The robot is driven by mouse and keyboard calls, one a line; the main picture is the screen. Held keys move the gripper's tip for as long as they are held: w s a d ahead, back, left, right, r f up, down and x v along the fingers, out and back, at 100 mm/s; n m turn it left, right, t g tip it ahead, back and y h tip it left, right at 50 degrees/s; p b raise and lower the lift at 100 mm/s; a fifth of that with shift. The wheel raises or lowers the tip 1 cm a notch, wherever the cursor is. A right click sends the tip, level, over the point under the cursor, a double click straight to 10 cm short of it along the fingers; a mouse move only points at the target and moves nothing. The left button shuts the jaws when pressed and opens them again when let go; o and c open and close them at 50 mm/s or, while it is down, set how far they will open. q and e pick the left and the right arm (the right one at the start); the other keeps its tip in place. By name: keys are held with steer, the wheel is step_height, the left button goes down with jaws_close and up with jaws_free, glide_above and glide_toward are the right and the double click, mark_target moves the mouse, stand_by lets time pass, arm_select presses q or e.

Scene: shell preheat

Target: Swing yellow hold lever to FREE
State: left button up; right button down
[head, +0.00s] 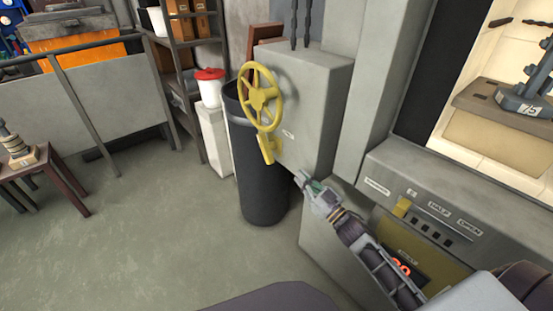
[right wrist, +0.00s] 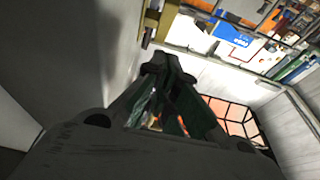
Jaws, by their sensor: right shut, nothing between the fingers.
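A yellow lever (head: 267,148) sits low on the left face of the grey cabinet (head: 315,85), just below a yellow handwheel (head: 259,97). Its label is too small to read. My right gripper (head: 302,178) is below and right of this lever in the head view, apart from it, by the cabinet's lower edge. In the right wrist view the fingers (right wrist: 165,68) are shut and empty. A yellow part (right wrist: 157,20), seemingly the lever, shows beyond and above the fingertips there. My left gripper is not in view.
A black bin (head: 262,185) stands below the wheel. A second, small yellow lever (head: 402,206) is on the right panel (head: 440,195), near HALF and OPEN labels. A red-lidded white bucket (head: 210,88) stands behind.

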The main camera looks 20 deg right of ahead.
steer(key=shift+w, duration=0.2)
steer(key=b, duration=0.1)
glide_toward(268, 149)
steer(key=shift+r, duration=1.7)
steer(key=w, duration=0.1)
steer(key=w+a+f+b, duration=0.1)
steer(key=w+f, duration=0.1)
steer(key=w, duration=0.1)
steer(key=shift+w+a, duration=0.1)
steer(key=shift+a, duration=0.25)
arm_select(q)
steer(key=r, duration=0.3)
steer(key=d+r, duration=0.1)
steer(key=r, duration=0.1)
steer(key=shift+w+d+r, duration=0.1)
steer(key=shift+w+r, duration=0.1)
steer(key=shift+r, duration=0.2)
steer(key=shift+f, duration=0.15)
steer(key=shift+b, duration=0.5)
arm_select(e)
steer(key=shift+f, duration=0.1)
